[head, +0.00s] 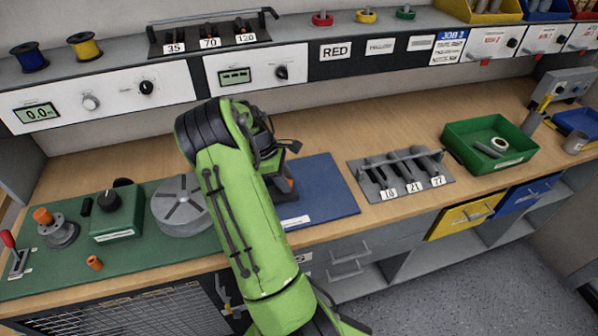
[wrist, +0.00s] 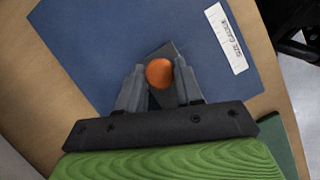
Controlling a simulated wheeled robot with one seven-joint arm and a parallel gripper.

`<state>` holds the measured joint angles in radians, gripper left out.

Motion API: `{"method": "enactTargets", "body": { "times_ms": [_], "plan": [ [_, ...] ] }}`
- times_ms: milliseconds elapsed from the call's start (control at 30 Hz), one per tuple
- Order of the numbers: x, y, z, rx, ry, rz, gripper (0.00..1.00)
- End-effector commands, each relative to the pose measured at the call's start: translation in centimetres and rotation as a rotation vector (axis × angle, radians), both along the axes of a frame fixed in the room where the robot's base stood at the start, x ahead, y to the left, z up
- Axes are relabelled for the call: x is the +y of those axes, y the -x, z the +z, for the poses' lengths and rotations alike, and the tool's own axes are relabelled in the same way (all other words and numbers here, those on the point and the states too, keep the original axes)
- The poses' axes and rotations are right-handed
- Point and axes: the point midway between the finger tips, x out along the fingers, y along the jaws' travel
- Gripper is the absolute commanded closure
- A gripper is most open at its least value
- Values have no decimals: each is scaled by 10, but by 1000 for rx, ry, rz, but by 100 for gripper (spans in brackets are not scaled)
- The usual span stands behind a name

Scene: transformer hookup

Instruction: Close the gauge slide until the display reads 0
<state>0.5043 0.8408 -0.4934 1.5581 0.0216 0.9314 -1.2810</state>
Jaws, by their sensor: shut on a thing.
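The size gauge lies on the blue mat (head: 330,190), which also shows in the wrist view (wrist: 90,30). Its orange slide knob (wrist: 159,73) sits between the fingertips of my gripper (wrist: 159,80), which is shut on it. A grey part of the gauge (wrist: 172,50) shows just beyond the knob. In the head view my green arm hides most of the gauge and gripper. A white label (wrist: 226,38) lies on the mat beside it. One wall display (head: 37,113) appears to read 0.0; another (head: 235,76) shows marks too small to read.
A grey round turntable (head: 181,205) and a green box with a dial (head: 118,214) stand left of my arm. A rack of tools (head: 400,175) and a green bin (head: 490,146) are to the right. Bare bench top lies behind the mat.

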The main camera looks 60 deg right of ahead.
Motion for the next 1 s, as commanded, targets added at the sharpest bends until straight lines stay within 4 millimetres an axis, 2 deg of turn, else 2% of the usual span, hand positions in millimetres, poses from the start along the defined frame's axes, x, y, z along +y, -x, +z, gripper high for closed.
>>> {"method": "enactTargets", "body": {
  "times_ms": [267,300,467,767,867,1000],
  "plan": [
    [2,-3,0,-4,1,2,100],
    [2,-3,1,-4,1,3,63],
    [2,-3,0,-2,1,2,40],
    [2,-3,3,-3,1,1,40],
    [3,-9,17,-5,4,2,40],
    [9,-23,53,-6,4,5,40]
  ]
}}
